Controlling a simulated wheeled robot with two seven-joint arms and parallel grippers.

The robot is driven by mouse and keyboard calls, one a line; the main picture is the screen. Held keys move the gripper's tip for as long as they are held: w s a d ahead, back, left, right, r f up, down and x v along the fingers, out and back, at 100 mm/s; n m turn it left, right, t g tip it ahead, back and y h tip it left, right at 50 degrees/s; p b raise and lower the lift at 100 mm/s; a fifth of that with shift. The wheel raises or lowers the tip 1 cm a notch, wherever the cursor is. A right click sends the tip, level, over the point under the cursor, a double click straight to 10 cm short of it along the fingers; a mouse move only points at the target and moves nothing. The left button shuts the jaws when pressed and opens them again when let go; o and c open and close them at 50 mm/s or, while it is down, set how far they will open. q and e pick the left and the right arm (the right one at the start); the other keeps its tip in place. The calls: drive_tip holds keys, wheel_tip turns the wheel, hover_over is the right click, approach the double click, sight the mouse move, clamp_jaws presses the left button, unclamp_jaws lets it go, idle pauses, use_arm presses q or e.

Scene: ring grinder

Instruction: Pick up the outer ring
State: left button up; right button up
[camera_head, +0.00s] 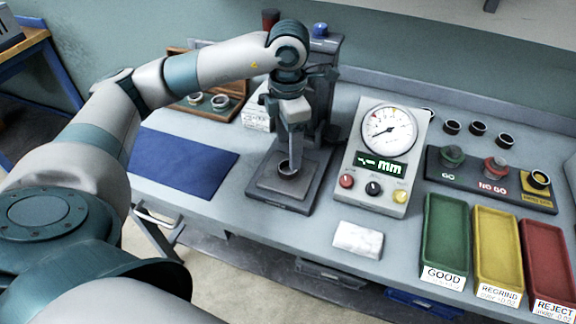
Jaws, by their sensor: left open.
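A small dark ring (289,169) lies on the base plate of the grey gauge stand (262,188). My left gripper (291,160) points down right over this ring, with its fingertips at or very near it. The gripper is open; whether the fingers touch the ring is too small to tell. Several other dark rings stand at the back right of the bench, one of them here (478,128). My right gripper is not in view.
A dial gauge box (380,160) stands right of the stand, and a white cloth (358,240) lies in front. Green (446,235), yellow (497,250) and red (548,265) trays are at right. A blue mat (182,162) and a wooden box with rings (180,107) are at left.

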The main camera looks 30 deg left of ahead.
sight(288, 162)
use_arm(q)
drive_tip(key=shift+f, duration=0.6)
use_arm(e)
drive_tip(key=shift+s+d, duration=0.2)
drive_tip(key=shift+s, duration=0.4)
use_arm(q)
drive_tip(key=shift+f+p, duration=0.3)
drive_tip(key=shift+p, duration=0.15)
wheel_tip(288, 162, down, 4)
drive_tip(key=shift+a+r+p, duration=0.1)
drive_tip(key=shift+p, duration=0.9)
drive_tip(key=shift+f, duration=0.35)
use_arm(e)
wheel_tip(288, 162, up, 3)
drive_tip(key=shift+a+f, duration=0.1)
use_arm(q)
drive_tip(key=shift+c, duration=0.2)
drive_tip(key=c, duration=1.3)
